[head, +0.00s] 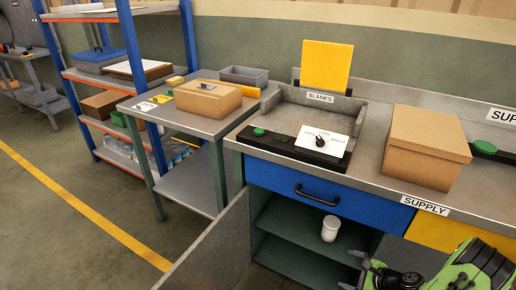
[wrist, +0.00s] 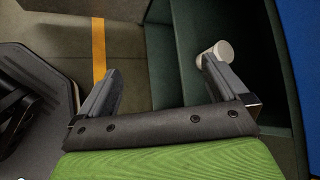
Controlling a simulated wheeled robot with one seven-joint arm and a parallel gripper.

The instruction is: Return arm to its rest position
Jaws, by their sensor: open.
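My gripper (head: 350,270) is at the bottom right of the head view, in front of the open lower cabinet. My green arm link (head: 475,270) shows behind it. In the wrist view my gripper (wrist: 161,72) has its two grey fingers spread wide, with nothing between them. A white lidded jar (head: 330,228) stands upright in the open cabinet (head: 280,215) below the blue drawer. The jar also shows in the wrist view (wrist: 222,49), just beyond the right fingertip. I cannot tell whether they touch.
The cabinet door (head: 212,250) stands open to the left. A blue drawer (head: 300,187) is shut above the cabinet. The worktop carries a cardboard box (head: 425,145) and a grey tray (head: 360,112). A side table (head: 165,112) stands left. Floor (head: 50,225) at the left is clear.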

